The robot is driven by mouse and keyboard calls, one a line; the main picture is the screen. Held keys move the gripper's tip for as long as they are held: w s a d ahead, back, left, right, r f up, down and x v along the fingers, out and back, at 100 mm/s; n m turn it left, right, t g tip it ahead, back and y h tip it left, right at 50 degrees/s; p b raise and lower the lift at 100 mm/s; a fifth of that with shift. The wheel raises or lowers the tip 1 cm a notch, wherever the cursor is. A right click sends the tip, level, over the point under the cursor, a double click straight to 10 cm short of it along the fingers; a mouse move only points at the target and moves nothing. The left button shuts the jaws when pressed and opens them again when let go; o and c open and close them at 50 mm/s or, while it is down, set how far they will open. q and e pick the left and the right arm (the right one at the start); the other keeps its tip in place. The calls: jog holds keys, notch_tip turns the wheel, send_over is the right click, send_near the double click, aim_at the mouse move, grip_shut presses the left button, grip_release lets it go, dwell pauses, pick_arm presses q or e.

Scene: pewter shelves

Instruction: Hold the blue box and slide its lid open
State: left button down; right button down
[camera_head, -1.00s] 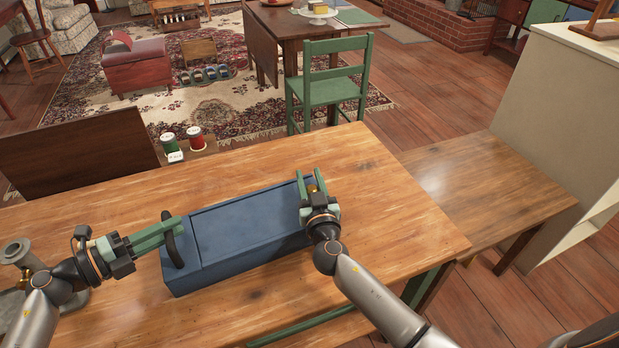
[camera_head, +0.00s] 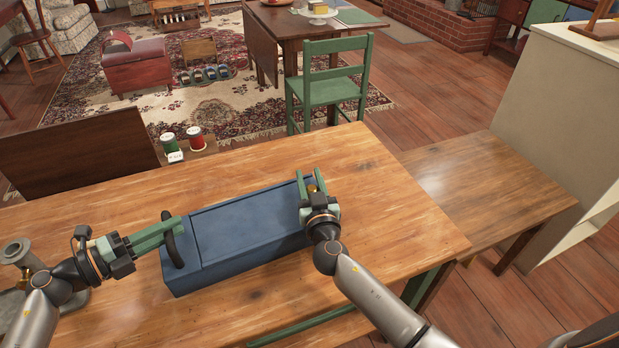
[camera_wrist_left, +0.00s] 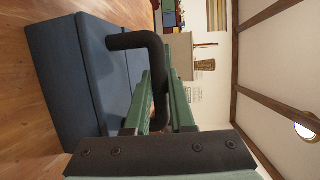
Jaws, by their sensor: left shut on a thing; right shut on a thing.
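The blue box (camera_head: 238,262) lies on the wooden table, its long side running left to right. Its lid (camera_head: 250,222) covers the top. A seam crosses the top near the left end, beside a dark handle (camera_head: 173,238). My left gripper (camera_head: 172,230) is shut on this handle. In the left wrist view the handle (camera_wrist_left: 135,41) passes between the green fingers of the left gripper (camera_wrist_left: 158,95). My right gripper (camera_head: 311,185) is shut at the right end of the box, a small brass-coloured piece showing between its fingers. Its exact grip is partly hidden.
The wooden table (camera_head: 400,215) is clear right of the box. A grey metal object (camera_head: 17,252) stands at the left edge beside my left arm. Thread spools (camera_head: 170,143) stand beyond the far edge. A green chair (camera_head: 330,88) stands behind the table.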

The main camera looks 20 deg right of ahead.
jog(key=d, duration=0.9)
jog(key=w+d, duration=0.1)
jog(key=d, duration=0.3)
jog(key=shift+d+f, duration=0.1)
jog(key=shift+d, duration=0.1)
jog(key=c, duration=0.5)
grip_release()
jog(key=shift+a, duration=0.1)
jog(key=shift+s, duration=0.15)
jog(key=s+a, duration=0.2)
jog(key=s, duration=0.9)
jog(key=shift+s, duration=0.3)
jog(key=shift+a, duration=0.1)
pick_arm(q)
jog(key=c, duration=0.7)
grip_release()
